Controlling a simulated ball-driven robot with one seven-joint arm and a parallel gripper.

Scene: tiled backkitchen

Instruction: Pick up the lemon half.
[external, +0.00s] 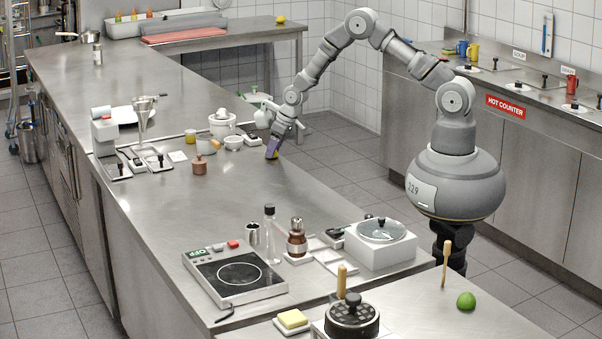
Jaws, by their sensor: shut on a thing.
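Another small yellow, lemon-like thing (280,19) lies on the back bench, well away from my gripper.
Left of my gripper stand a white juicer (222,124), a white bowl (233,142) and a copper-brown pot (199,165). An induction hob (236,273) and a lidded white box (380,243) stand at the front. The counter's middle is clear. A green lime (466,300) lies at front right.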

